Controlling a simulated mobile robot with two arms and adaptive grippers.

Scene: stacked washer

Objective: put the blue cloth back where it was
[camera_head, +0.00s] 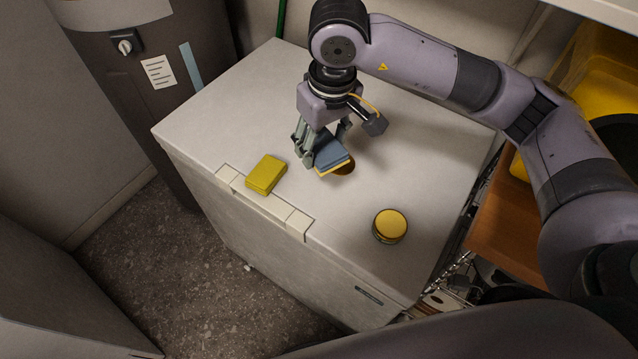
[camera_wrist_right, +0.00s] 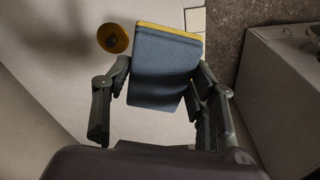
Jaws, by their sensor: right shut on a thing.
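My right gripper (camera_head: 322,146) is shut on the blue cloth (camera_head: 330,153), a folded, block-like piece with a yellow edge. The gripper points down over the middle of the white top (camera_head: 240,100). In the right wrist view the cloth (camera_wrist_right: 163,68) sits between the two fingers, its yellow edge facing away from the palm. I cannot tell whether its lower edge touches the top. My left gripper is not in view.
A yellow block (camera_head: 266,174) lies near the front edge, left of the cloth. A yellow-lidded jar (camera_head: 390,225) stands at front right. The top's back left is clear.

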